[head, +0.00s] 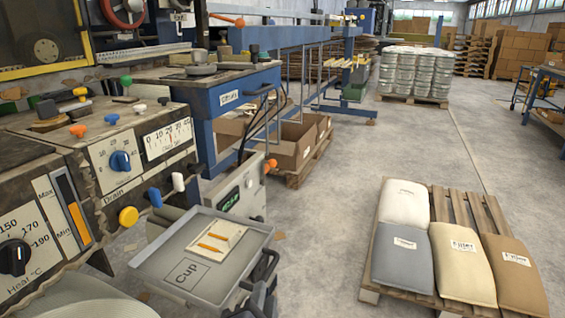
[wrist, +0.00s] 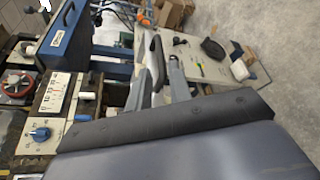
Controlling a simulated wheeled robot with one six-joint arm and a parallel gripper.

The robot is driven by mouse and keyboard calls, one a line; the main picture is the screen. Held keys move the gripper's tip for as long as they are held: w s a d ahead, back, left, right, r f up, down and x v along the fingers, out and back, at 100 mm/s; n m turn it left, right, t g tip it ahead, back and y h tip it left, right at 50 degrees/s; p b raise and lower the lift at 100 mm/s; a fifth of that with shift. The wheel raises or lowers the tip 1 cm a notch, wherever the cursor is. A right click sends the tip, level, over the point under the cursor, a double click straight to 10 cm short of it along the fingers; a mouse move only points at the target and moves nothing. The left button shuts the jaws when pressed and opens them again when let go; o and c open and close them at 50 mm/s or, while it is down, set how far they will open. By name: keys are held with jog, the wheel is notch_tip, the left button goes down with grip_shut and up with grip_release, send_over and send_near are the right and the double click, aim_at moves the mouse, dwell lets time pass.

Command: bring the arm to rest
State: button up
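My gripper (wrist: 164,68) shows in the wrist view beyond a large grey, dark-edged part of my own arm. A grey tray (head: 180,285) marked "Cup" stands at the lower middle. A cream plate (head: 217,238) with orange strips lies on it.
A control panel with a blue dial (head: 120,161) and several coloured knobs fills the left; this dial also shows in the wrist view (wrist: 40,134). A pallet (head: 452,205) with several sacks stands at the right. The floor (head: 330,165) between is mostly clear.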

aim_at(268, 276)
jog(key=shift+b+x, duration=1)
jog(key=shift+x, duration=3.2)
